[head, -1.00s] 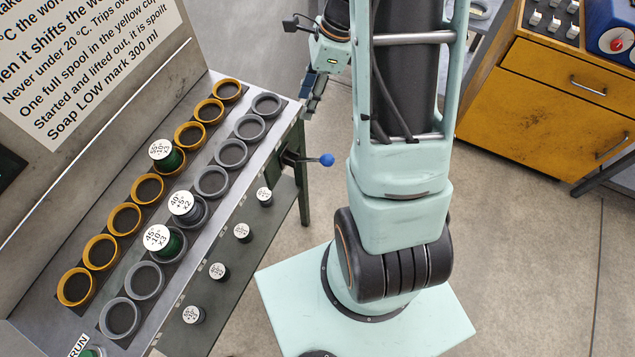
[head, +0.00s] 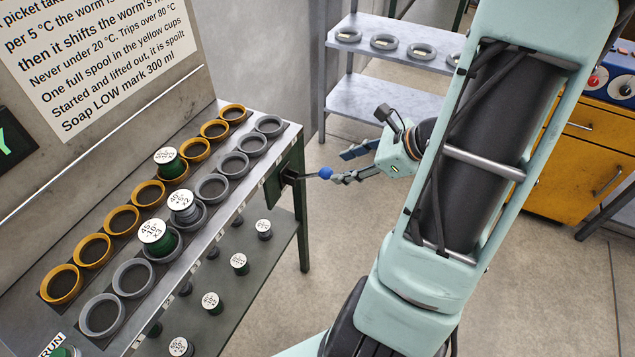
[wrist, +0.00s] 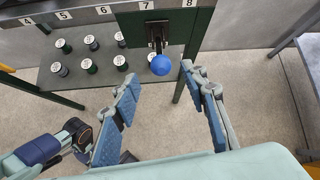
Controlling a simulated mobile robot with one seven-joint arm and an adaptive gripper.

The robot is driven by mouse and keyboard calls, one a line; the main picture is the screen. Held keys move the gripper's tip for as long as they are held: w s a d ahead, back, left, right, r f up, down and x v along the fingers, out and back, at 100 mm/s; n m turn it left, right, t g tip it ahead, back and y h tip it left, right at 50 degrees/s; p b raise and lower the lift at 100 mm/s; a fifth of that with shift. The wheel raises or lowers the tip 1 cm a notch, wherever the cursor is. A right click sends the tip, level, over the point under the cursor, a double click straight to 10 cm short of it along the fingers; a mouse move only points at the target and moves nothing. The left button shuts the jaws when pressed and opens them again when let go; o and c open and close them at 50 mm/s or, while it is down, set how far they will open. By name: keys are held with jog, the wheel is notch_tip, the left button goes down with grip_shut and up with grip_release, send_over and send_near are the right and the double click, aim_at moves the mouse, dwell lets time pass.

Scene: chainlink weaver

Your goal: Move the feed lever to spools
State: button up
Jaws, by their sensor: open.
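The feed lever's blue ball knob (head: 325,172) sticks out on a short dark stem from a dark green plate (head: 286,174) at the right end of the bench. In the wrist view the knob (wrist: 161,65) sits just beyond and between the open fingers. My gripper (head: 345,165) is open, with its fingertips beside the knob in the head view; whether they touch it I cannot tell. In the wrist view my gripper (wrist: 160,75) has one finger either side of the gap, with nothing between the pads. Any marking for the lever's positions is not readable.
Yellow cups (head: 121,219) and grey cups (head: 133,277) line the bench top; several hold labelled spools (head: 158,237). More spools (head: 239,262) stand on the lower shelf. A rack with grey rings (head: 384,42) is behind. A green bench leg (wrist: 190,70) stands close to the lever.

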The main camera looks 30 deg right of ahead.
aim_at(318, 174)
jog(key=b+x, duration=0.1)
jog(key=x, duration=0.9)
jog(key=shift+w+f, duration=0.1)
jog(key=shift+f, duration=0.05)
jog(key=shift+c, duration=0.4)
grip_shut()
